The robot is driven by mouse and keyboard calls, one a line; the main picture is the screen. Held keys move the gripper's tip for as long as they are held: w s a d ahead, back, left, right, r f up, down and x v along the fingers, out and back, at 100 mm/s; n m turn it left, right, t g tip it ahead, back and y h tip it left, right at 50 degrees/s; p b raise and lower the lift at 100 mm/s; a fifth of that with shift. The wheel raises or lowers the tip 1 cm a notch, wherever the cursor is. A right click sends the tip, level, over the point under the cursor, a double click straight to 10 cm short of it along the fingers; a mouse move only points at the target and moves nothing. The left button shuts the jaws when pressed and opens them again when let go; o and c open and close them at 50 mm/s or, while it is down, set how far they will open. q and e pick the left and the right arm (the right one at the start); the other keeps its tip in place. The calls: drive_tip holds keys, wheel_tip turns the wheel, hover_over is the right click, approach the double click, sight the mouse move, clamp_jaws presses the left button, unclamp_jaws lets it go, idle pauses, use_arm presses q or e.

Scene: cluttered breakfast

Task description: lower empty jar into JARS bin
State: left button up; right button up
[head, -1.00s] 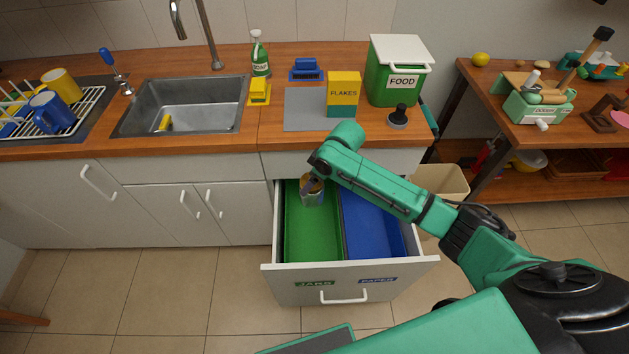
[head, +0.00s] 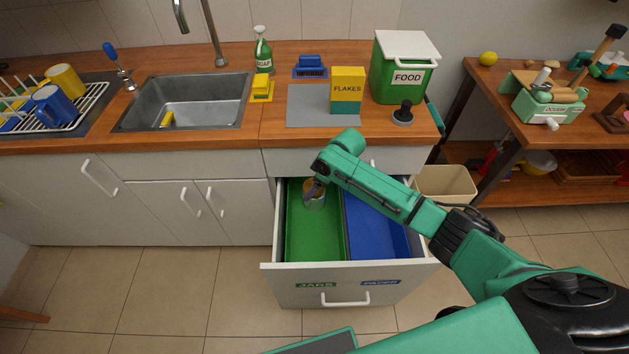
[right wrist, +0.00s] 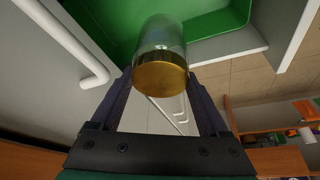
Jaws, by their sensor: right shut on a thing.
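The empty jar (head: 314,197) is clear glass with a gold lid; the lid end (right wrist: 160,76) faces the camera in the right wrist view. My right gripper (head: 312,188) is shut on the jar, with one finger on each side. It holds the jar at the back of the green JARS bin (head: 312,240), the left compartment of the open drawer. Green bin wall also shows beyond the jar in the right wrist view (right wrist: 110,22). I cannot tell whether the jar touches the bin floor. My left gripper is not in view.
The blue PAPER bin (head: 377,235) is beside the green one, partly under my right arm. The open drawer (head: 350,287) juts out below the counter (head: 250,135). A beige waste bin (head: 447,184) stands to its right. The green bin's front is clear.

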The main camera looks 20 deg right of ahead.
wheel_tip(320, 180, down, 19)
drive_tip(key=b, duration=1.3)
drive_tip(key=shift+f+b, duration=0.5)
drive_tip(key=shift+f, duration=0.1)
drive_tip(key=o, duration=1.6)
drive_tip(key=shift+c, duration=0.2)
drive_tip(key=p+v, duration=0.4)
drive_tip(key=v, duration=1)
drive_tip(key=shift+s+r, duration=0.2)
